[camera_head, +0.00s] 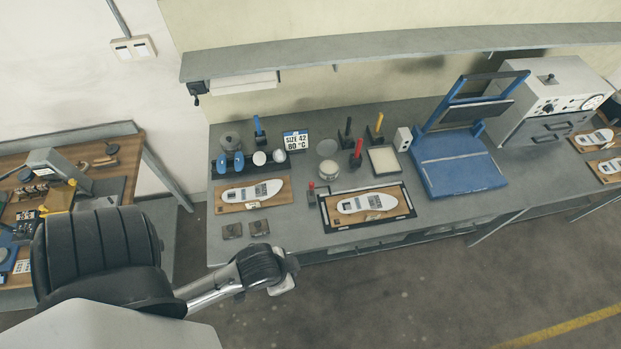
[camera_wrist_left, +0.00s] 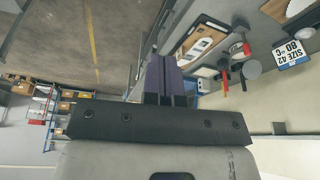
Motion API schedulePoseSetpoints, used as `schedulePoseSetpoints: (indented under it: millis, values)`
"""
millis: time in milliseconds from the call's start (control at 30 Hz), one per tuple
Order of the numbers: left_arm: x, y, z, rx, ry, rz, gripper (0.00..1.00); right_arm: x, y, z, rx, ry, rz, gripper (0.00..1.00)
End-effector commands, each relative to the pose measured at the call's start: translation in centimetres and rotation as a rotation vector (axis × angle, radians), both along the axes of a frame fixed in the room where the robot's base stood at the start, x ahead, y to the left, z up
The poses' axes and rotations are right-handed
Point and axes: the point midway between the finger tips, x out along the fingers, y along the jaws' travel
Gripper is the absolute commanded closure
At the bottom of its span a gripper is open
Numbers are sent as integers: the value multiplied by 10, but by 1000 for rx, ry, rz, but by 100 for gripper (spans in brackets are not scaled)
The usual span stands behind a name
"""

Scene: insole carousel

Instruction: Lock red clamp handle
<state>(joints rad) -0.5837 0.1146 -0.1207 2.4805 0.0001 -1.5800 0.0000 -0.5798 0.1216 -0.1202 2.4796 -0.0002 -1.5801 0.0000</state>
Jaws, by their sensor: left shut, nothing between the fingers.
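The small red clamp handle (camera_head: 311,187) stands roughly upright at the left end of the black-framed fixture (camera_head: 327,221). A white insole (camera_head: 366,203) lies on a wooden board inside the frame. A small red part by the fixture's end in the left wrist view (camera_wrist_left: 246,48) looks like the same handle. My left gripper (camera_head: 285,284) is in front of the bench, below and left of the handle, apart from it. Its dark fingers show side by side, shut and empty, in the left wrist view (camera_wrist_left: 165,76). My right gripper is out of view.
A taller red-handled tool (camera_head: 357,153) stands behind the fixture. Left of the fixture lie another insole board (camera_head: 222,207) and two dark plates (camera_head: 259,226). A blue press (camera_head: 459,174) stands to the right. The bench front edge is between my gripper and the fixture.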

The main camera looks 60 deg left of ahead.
Motion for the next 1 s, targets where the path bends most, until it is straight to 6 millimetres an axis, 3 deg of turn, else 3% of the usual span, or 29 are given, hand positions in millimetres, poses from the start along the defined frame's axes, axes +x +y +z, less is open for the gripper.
schedulePoseSetpoints:
  millis: [133, 267, 367, 400, 533, 667, 800, 1000]
  values:
    - [4, 6, -15, 4, 14, -14, 100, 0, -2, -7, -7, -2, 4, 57]
    - [21, 34, -69, 8, 68, -58, 100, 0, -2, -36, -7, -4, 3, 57]
    - [45, 80, -127, -7, 133, -88, 100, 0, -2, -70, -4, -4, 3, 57]
    - [57, 103, -148, -20, 157, -92, 100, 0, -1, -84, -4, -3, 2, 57]
    - [98, 187, -191, -96, 194, -69, 100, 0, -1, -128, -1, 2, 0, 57]
    - [135, 267, -199, -207, 161, -14, 100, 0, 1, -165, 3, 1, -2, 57]
    - [164, 335, -184, -326, 70, 39, 100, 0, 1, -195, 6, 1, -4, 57]
    - [184, 392, -151, -444, -62, 80, 100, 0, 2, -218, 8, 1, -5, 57]
